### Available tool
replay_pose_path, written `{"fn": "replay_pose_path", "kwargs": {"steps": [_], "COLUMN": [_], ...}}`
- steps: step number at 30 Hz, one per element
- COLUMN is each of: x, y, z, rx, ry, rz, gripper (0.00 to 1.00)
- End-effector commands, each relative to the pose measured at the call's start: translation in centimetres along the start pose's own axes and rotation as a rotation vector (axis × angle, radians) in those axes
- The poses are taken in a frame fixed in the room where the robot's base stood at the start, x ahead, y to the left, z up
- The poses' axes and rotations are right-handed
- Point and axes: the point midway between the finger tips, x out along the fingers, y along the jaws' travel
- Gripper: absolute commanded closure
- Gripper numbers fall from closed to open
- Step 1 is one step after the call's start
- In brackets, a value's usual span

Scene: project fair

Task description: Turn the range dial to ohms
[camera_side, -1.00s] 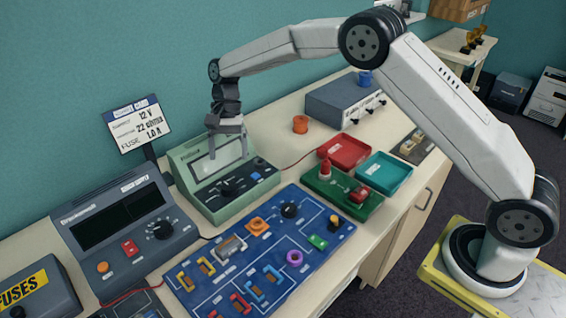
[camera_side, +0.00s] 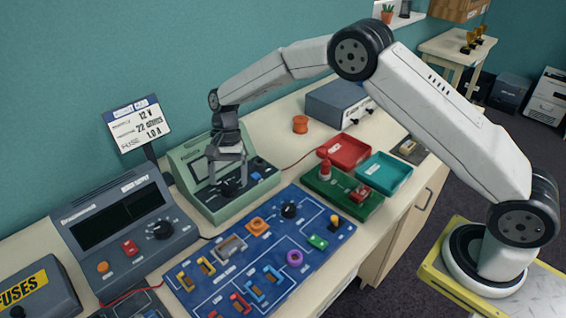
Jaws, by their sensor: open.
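I cannot tell whether the fingers touch the dial. The dial's markings and pointer are too small to read.
A blue circuit board (camera_side: 222,280) with colored parts lies in front of the multimeter. A dark power supply (camera_side: 120,262) stands to its left. A sign (camera_side: 134,124) stands behind.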

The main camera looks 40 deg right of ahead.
Motion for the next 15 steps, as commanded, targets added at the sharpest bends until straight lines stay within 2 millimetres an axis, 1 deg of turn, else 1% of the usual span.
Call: {"fn": "replay_pose_path", "kwargs": {"steps": [1,6,15], "x": [0.5,1.4,1.6], "y": [0.0,0.0,0.0], "z": [0.1,0.0,0.0], "rx": [-0.001,-0.001,-0.001], "ry": [-0.002,0.000,0.000], "rz": [0.002,0.000,0.000], "gripper": [0.07,0.07,0.07]}}
